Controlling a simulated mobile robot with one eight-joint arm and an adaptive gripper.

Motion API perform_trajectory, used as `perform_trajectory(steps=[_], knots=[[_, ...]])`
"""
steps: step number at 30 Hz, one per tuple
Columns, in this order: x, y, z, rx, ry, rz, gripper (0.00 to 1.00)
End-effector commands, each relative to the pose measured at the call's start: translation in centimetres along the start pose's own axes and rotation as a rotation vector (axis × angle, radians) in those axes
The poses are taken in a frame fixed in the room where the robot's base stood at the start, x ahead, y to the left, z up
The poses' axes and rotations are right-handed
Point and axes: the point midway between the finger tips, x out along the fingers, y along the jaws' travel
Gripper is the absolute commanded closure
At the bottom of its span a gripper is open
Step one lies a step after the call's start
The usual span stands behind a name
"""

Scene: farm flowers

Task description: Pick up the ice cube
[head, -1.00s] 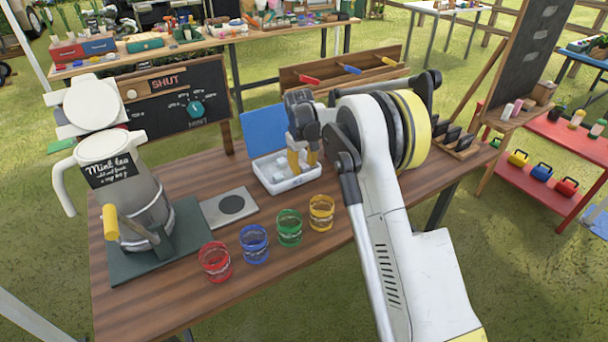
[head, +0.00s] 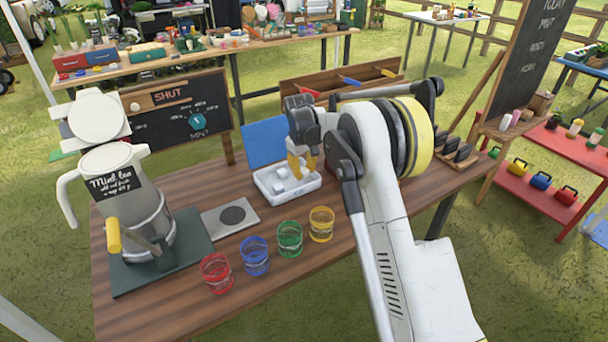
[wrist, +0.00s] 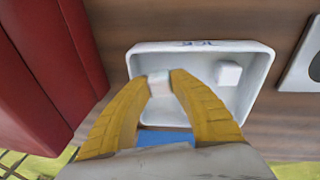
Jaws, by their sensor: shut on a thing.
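My gripper (wrist: 161,80) is shut on a small white ice cube (wrist: 159,86), which sits between its two yellow fingertips in the wrist view. In the head view my gripper (head: 302,174) is over the white ice tray (head: 292,196) on the wooden table. The tray also shows in the wrist view (wrist: 196,47), with a loose ice cube (wrist: 228,73) inside it. More pale cubes lie in the tray in the head view, too small to separate clearly. The exact height of the held cube above the tray floor cannot be told.
A blue lid (head: 264,142) stands behind the tray. Red (head: 216,273), blue (head: 254,256), green (head: 290,240) and yellow (head: 321,225) banded glasses stand in front. A Mint tea dispenser (head: 122,195) is at left. A grey plate (head: 231,217) lies between.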

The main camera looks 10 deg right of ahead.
Motion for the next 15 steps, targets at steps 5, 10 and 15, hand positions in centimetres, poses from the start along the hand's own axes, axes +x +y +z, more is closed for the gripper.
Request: perform_trajectory(steps=[5, 10, 15], knots=[[-3.5, -0.6, 1.8, 0.0, -0.001, 0.0, 0.92], [-6.5, -2.0, 5.3, 0.0, 0.0, 0.0, 0.92], [-8.7, -3.1, 7.9, 0.0, 0.0, 0.0, 0.92]])
